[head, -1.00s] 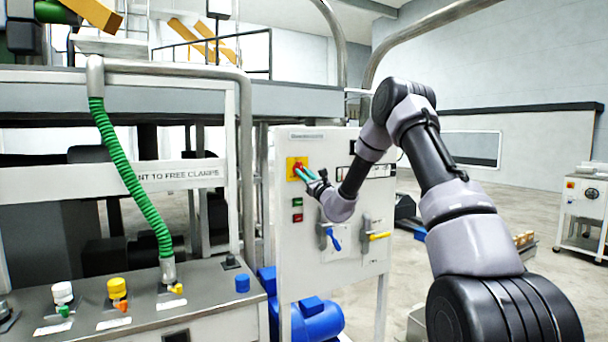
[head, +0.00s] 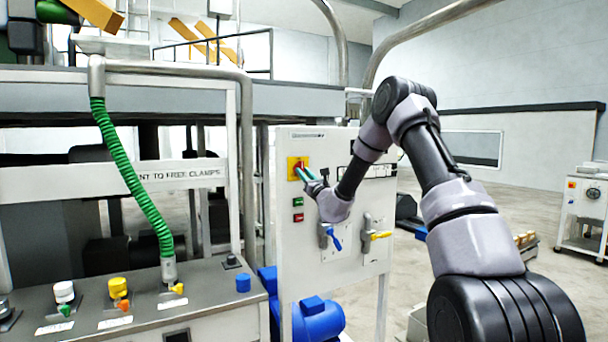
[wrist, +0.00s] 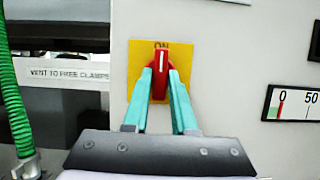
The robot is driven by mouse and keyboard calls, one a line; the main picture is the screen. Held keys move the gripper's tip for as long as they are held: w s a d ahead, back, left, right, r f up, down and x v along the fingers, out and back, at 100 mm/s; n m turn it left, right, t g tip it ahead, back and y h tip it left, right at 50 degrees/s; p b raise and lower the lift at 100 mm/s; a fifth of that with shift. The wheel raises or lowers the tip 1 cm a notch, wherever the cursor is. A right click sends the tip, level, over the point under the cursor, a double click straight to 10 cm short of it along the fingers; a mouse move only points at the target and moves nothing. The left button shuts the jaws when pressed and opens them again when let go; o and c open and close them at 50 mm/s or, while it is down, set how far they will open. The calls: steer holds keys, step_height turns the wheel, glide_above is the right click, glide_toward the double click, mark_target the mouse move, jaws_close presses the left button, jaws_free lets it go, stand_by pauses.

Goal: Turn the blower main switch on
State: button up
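The blower main switch is a red rotary handle (wrist: 161,60) on a square yellow plate (wrist: 134,66), on the front of a pale cabinet. In the wrist view the handle stands upright, its white mark pointing up at the word ON. The yellow plate also shows in the head view (head: 291,164). My gripper (wrist: 160,76) has its two teal fingers closed in on either side of the handle, seemingly touching it. In the head view my gripper (head: 302,174) is at the switch, and its fingers partly cover the handle.
Below the switch are a green button (head: 298,201) and a red button (head: 298,217). Lower right are a blue lever (head: 336,243) and a yellow lever (head: 381,235). A gauge (wrist: 292,104) is right of the switch. A console (head: 205,290) stands at left.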

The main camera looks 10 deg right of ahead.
steer(key=shift+o, duration=1.1)
steer(key=v, duration=1.1)
steer(key=shift+a, duration=0.1)
